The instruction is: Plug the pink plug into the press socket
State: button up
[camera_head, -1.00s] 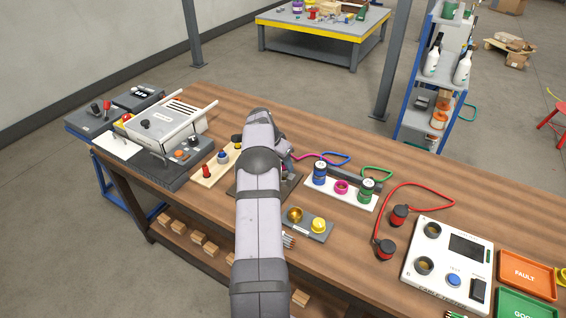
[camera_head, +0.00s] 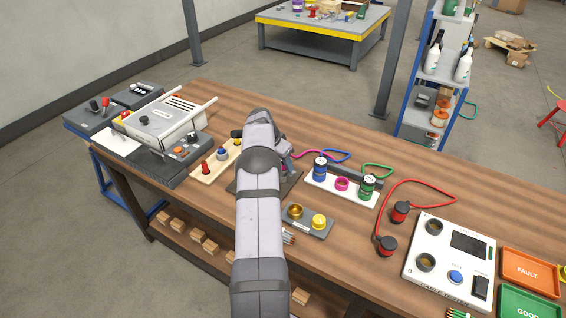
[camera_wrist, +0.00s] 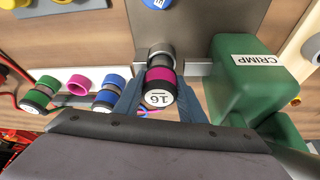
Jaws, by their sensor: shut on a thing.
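In the wrist view, my gripper (camera_wrist: 160,105) is shut on the pink plug (camera_wrist: 159,82), a dark cylinder with a pink band and a white end cap marked 16. The plug's far end is at a grey metal ring, apparently the press socket (camera_wrist: 160,49), on a grey plate. They overlap in this view; I cannot tell how deep the plug sits. A green block labelled CRIMP (camera_wrist: 250,75) stands right beside it. In the head view, my arm hides the gripper, the plug and the socket.
A white holder (camera_head: 321,186) carries a blue plug (camera_head: 320,169), an empty pink ring (camera_head: 342,184) and a green plug (camera_head: 367,186). A grey block with yellow fittings (camera_head: 307,221) lies nearer. A white-covered machine (camera_head: 163,116) is at left, a cable tester (camera_head: 450,260) at right.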

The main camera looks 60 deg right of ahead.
jog(key=shift+f+b, duration=0.55)
jog(key=shift+f, duration=0.2)
jog(key=o, duration=1.2)
jog(key=shift+r, duration=0.1)
jog(key=b+v, duration=0.2)
jog(key=v, duration=0.5)
jog(key=shift+r, duration=0.15)
